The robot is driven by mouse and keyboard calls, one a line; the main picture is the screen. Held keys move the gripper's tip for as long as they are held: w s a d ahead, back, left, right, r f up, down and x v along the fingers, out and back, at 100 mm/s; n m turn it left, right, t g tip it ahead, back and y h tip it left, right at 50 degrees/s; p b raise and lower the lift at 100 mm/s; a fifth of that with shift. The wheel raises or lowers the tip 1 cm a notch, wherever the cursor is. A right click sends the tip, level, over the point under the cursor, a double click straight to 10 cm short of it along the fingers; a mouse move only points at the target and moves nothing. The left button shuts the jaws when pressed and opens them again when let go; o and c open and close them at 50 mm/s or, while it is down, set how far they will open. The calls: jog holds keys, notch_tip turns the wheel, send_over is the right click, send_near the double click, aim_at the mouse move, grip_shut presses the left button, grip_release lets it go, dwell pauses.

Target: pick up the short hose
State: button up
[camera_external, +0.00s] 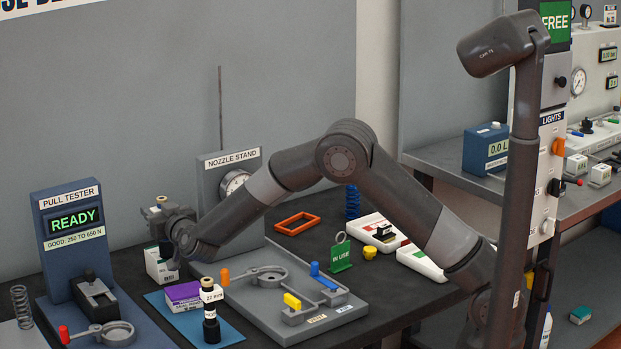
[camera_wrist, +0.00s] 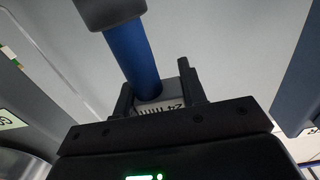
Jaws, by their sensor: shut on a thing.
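The short hose (camera_wrist: 131,55) shows in the wrist view as a blue tube with a dark grey end piece at the top. Its lower end meets a light block with a printed label (camera_wrist: 165,106) between the fingers. My gripper (camera_wrist: 157,92) is shut on the hose at this lower end. In the external view my gripper (camera_external: 160,212) is above the back left of the table, between the pull tester (camera_external: 68,225) and the nozzle stand (camera_external: 230,170). The hose cannot be made out clearly there.
A grey fixture plate (camera_external: 345,312) lies to the right.

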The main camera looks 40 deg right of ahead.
jog(key=shift+r, duration=0.1)
grip_shut()
notch_tip(320, 180, up, 10)
notch_tip(320, 180, down, 10)
jog(key=shift+r, duration=0.1)
dwell(1.2)
jog(key=o, duration=1.2)
grip_release()
jog(key=shift+o, duration=0.2)
